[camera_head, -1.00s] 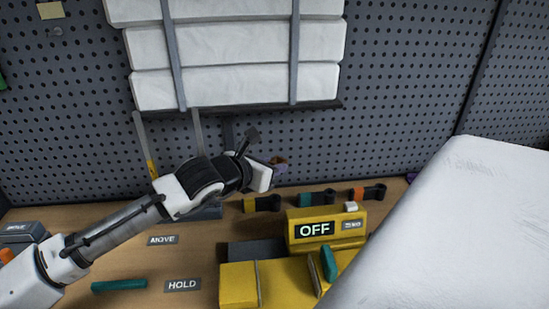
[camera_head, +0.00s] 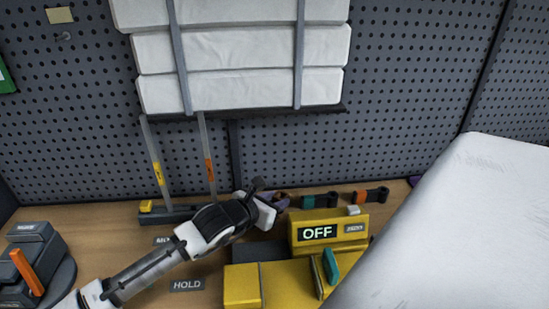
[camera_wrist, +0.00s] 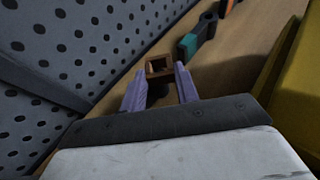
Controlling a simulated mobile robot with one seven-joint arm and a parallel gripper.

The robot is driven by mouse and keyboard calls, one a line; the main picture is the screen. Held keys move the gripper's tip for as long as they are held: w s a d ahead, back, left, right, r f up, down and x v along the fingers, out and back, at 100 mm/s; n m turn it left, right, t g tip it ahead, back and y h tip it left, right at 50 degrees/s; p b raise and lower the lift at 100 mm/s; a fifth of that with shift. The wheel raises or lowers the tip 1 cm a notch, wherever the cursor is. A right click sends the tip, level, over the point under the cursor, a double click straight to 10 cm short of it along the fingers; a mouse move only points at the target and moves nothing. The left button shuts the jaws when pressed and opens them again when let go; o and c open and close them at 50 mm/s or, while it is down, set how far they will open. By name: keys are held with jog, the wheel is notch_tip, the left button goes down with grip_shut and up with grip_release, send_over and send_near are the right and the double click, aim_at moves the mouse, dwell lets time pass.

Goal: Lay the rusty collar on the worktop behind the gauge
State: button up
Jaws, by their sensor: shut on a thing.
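My gripper (camera_head: 274,202) is shut on the rusty collar, low over the back of the worktop (camera_head: 105,225). In the wrist view the collar (camera_wrist: 160,67) is a brown, square, hollow piece between the tips of my purple fingers (camera_wrist: 160,84). In the head view the fingers and wrist largely hide it. A dark patch shows below it between the fingers; I cannot tell whether collar and wood touch. A yellow box (camera_head: 328,243) with an OFF display stands right of and in front of my gripper. No part is labelled as the gauge, so I cannot tell which it is.
A teal-banded dark clip (camera_head: 320,200) and an orange-banded one (camera_head: 370,195) lie right of my gripper. The pegboard (camera_head: 420,90) rises close behind. Two banded rods (camera_head: 157,165) stand at left. A big white slab (camera_head: 450,235) fills the right.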

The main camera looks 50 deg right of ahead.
jog(key=shift+f+b, duration=0.25)
jog(key=shift+b, duration=0.05)
jog(key=o, duration=1)
jog(key=shift+r, duration=0.1)
jog(key=shift+r, duration=0.1)
jog(key=shift+a+r+p, duration=0.1)
jog(key=shift+r+p, duration=0.05)
jog(key=shift+p, duration=0.25)
jog(key=b+v, duration=0.3)
jog(key=v, duration=0.8)
jog(key=shift+a, duration=0.4)
jog(key=shift+r, duration=0.1)
